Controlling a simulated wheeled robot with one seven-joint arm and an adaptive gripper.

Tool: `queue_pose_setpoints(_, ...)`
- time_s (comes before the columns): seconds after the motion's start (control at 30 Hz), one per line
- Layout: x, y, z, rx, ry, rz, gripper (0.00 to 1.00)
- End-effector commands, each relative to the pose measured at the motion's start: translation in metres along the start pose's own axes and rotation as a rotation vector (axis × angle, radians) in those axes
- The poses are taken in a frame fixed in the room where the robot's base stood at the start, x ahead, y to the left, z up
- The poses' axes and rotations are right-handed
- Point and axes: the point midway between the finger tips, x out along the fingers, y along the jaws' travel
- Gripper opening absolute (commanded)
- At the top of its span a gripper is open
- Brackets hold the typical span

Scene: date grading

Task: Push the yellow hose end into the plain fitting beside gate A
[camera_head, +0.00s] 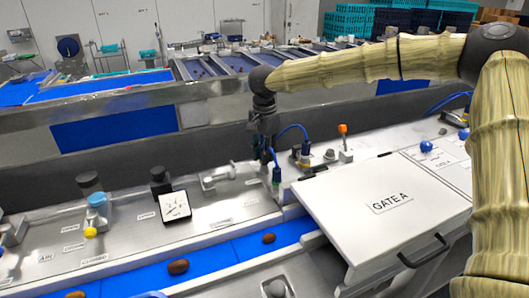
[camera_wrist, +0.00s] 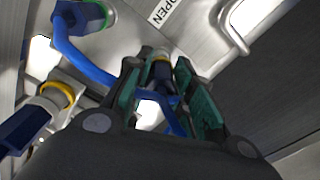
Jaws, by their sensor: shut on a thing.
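My gripper (camera_head: 264,150) reaches down over the steel deck just left of the white GATE A cover (camera_head: 345,215). In the wrist view its two teal-padded fingers (camera_wrist: 165,90) are shut on a dark blue hose end (camera_wrist: 161,68) with a yellowish ring near its tip. A blue hose (camera_wrist: 85,65) loops away from it. The held end's tip is partly hidden by the fingers; I cannot tell whether it touches a fitting. Another dark blue connector (camera_wrist: 22,130) with a yellow ring is at the left. A green-ringed connector (camera_wrist: 92,14) is at the upper left.
A black-and-white gauge (camera_head: 175,206) and a blue-topped fitting with a yellow knob (camera_head: 96,212) stand to the left. An orange-topped lever (camera_head: 343,142) stands right of my gripper. Dates lie on the blue belt (camera_head: 215,256) in front. A bent steel handle (camera_wrist: 235,25) is close by.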

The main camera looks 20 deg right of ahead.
Motion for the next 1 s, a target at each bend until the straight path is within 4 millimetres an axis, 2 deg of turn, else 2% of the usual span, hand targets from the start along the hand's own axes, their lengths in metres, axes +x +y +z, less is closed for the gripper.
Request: queue_pose_setpoints(1.0,0.011,0.0,0.0,0.0,0.0,0.0,0.02)
